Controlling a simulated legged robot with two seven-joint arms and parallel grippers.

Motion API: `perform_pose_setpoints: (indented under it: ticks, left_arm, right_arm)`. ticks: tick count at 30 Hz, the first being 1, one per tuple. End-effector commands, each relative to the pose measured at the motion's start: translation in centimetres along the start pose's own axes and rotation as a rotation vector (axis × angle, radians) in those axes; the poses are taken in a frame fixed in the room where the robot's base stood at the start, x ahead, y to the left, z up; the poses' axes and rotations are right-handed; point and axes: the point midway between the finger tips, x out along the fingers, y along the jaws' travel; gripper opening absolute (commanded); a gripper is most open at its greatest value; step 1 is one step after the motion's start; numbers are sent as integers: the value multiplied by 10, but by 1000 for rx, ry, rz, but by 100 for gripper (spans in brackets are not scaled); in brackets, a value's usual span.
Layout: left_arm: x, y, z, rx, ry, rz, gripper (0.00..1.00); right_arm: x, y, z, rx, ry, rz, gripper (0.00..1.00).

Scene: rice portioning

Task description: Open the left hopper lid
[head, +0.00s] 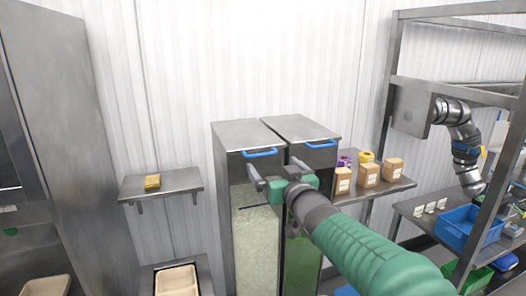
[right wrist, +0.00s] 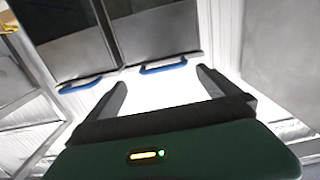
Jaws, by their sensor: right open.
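Two tall steel hoppers stand side by side. The left hopper lid (head: 243,134) is shut, with a blue handle (head: 262,153) on its front edge. The right hopper lid (head: 300,128) is also shut, with its own blue handle (head: 321,144). My right gripper (head: 275,168) is open and empty in front of the hoppers, just below the left handle in the head view. In the right wrist view, its fingers (right wrist: 163,82) spread apart, and a blue handle, seemingly the left one (right wrist: 163,68), lies ahead between them, apart from both. My left gripper is not in view.
A right shelf (head: 402,184) bears several cartons (head: 368,174) and rolls. A rack with a blue crate (head: 470,228) and another arm (head: 465,150) is at far right. A beige tray (head: 176,281) is low left.

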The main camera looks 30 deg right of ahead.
Motion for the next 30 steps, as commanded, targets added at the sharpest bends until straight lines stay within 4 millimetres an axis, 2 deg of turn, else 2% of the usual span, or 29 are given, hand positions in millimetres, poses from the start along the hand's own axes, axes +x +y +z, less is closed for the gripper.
perform_pose_setpoints:
  ticks: [1,9,14,21,30]
  left_arm:
    - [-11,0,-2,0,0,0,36]
    - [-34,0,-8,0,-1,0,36]
    - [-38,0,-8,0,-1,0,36]
    - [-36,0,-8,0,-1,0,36]
    - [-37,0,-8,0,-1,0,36]
  right_arm:
    - [14,-1,-5,-4,-5,0,100]
    - [72,-4,-5,-4,-2,0,100]
    - [88,-1,0,-1,-3,1,100]
    - [87,0,0,1,0,-1,100]
    - [86,0,-1,1,0,3,61]
